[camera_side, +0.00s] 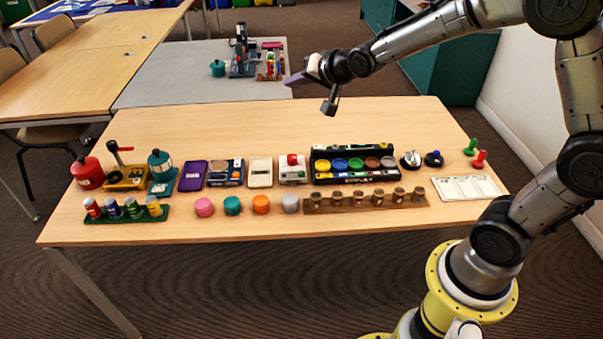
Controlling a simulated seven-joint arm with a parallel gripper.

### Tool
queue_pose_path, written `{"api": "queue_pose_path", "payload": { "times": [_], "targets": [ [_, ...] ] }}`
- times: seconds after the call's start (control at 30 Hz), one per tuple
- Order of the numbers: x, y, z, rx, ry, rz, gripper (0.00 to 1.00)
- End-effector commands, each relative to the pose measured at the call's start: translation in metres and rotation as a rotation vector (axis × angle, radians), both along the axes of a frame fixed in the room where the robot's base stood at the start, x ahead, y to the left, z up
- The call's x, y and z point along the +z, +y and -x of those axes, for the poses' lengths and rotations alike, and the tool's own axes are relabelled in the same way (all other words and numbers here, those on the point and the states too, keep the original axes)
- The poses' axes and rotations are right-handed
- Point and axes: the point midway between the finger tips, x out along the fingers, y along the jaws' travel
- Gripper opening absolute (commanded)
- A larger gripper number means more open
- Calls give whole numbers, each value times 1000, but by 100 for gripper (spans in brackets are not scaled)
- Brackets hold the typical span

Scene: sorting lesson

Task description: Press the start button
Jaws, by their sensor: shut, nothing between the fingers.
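A white box with a red button on top (293,160) stands in the middle of the back row on the wooden table. I see no readable "start" label, but it is the only thing that looks like a push button. My gripper (329,106) hangs above the far part of the table, higher than the box and a little to its right. It is shut and empty, and clear of everything. Its fingers are small and dark in this view.
A black rack of coloured pots (352,148) stands close right of the box, and a cream flat device (261,172) close left. Coloured knobs and a wooden peg rack (365,201) line the front. The table's far half (220,123) is bare.

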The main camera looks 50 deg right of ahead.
Motion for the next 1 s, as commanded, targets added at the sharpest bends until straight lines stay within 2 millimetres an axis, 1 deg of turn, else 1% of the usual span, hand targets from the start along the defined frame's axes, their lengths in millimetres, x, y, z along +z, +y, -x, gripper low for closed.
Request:
{"api": "queue_pose_path", "payload": {
  "times": [0.03, 0.13, 0.2, 0.3, 0.4, 0.43, 0.53, 0.63, 1.0],
  "targets": [
    [-25, -7, -11, -16, 17, -17, 0],
    [-66, -17, -25, -40, 40, -43, 0],
    [-95, -23, -28, -53, 68, -54, 0],
    [-132, -30, -27, -65, 119, -60, 0],
    [-161, -35, -22, -75, 166, -66, 0],
    [-167, -37, -20, -79, 178, -68, 0],
    [-184, -39, -14, -86, 209, -73, 0],
    [-192, -42, -11, -92, 225, -76, 0],
    [-193, -43, -10, -95, 228, -76, 0]
  ]
}}
